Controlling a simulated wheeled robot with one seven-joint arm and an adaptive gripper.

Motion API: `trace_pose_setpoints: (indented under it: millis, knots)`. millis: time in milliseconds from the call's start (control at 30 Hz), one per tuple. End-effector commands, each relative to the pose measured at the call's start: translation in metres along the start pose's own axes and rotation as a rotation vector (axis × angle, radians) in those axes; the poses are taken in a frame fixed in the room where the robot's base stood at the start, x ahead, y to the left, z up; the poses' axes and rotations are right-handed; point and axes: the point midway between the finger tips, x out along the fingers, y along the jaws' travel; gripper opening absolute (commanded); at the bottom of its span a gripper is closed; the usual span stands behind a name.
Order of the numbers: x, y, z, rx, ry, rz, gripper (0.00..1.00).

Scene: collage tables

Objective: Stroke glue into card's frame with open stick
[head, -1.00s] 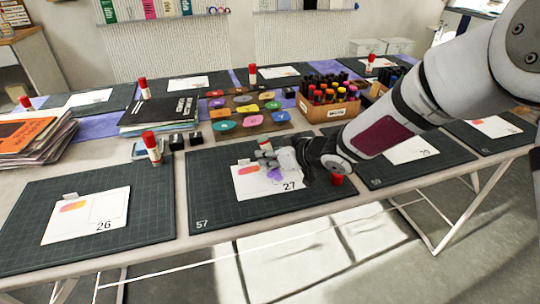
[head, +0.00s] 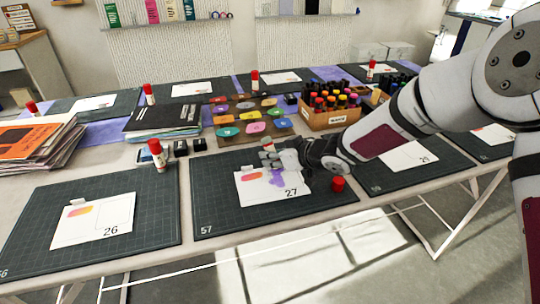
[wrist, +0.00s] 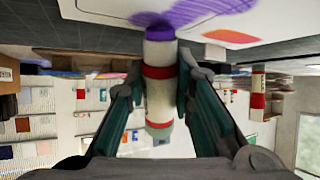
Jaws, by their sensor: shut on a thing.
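The card marked 27 (head: 255,197) lies on the dark cutting mat (head: 215,215) in the head view. It has an orange-pink patch at its left and a purple glue patch (head: 278,178) to the right of that. My gripper (head: 276,153) is at the card's far edge, shut on an uncapped glue stick (head: 267,146). The wrist view shows the white and red stick (wrist: 159,85) between my fingers (wrist: 159,98). Its purple tip (wrist: 159,34) is at the card, touching or nearly so, beside a purple smear (wrist: 215,12). A red cap (head: 338,184) stands on the mat right of the card.
A capped glue stick (head: 157,157) and small dark blocks stand left behind the mat. Colored labeled pads (head: 227,131) and a box of markers (head: 323,118) are behind. Card 26 (head: 90,222) is on the left mat, and another card (head: 408,157) lies right.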

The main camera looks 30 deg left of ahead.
Motion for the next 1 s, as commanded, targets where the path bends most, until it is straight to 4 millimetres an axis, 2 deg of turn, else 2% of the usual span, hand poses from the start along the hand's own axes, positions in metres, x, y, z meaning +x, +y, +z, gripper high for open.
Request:
trace_pose_setpoints:
  millis: [433, 1000]
  knots:
    - [-0.008, 0.012, 0.005, 0.002, -0.004, 0.002, 0.00]
    - [-0.021, 0.003, 0.012, 0.001, -0.003, 0.001, 0.00]
